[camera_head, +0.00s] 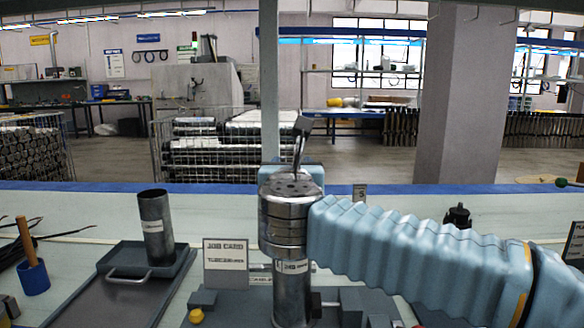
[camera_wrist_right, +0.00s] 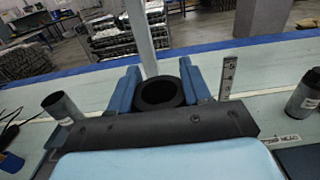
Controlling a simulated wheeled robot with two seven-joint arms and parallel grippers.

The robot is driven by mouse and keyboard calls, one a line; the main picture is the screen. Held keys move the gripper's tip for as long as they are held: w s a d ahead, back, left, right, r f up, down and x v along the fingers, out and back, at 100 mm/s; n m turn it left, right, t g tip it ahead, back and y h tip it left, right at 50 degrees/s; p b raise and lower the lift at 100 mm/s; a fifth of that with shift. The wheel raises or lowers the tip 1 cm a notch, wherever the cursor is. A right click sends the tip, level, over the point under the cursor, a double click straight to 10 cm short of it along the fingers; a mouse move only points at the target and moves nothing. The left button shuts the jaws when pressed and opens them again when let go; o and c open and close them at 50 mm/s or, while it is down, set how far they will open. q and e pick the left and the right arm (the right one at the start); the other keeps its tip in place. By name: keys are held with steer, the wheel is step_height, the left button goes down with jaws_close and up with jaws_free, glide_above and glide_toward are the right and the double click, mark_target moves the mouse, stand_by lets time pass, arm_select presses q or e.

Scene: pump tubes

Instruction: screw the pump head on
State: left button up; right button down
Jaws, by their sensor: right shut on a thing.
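In the head view a labelled metal tube (camera_head: 290,290) stands upright among grey clamp blocks (camera_head: 350,302). My right arm in its pale blue sleeve comes from the right, and my metal wrist hides the tube's top and the fingertips. In the right wrist view my right gripper (camera_wrist_right: 163,84) has blue fingers on both sides of a dark, thick-walled ring (camera_wrist_right: 160,93), shut on it. The ring looks like the pump head, its open top showing. How it sits on the tube is hidden. My left gripper is in neither view.
Another dark tube (camera_head: 155,222) stands upright on a grey tray (camera_head: 120,290) at the left. A job card (camera_head: 226,262) stands beside the clamp. A blue cup (camera_head: 34,278) is at far left, a black object (camera_head: 458,214) behind my right arm. The bench's back strip is mostly clear.

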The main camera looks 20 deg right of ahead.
steer(key=shift+f, duration=0.15)
steer(key=shift+c, duration=2.1)
jaws_free()
steer(key=b+v, duration=0.1)
steer(key=v, duration=1.2)
steer(key=shift+s, duration=0.4)
steer(key=shift+a, duration=0.1)
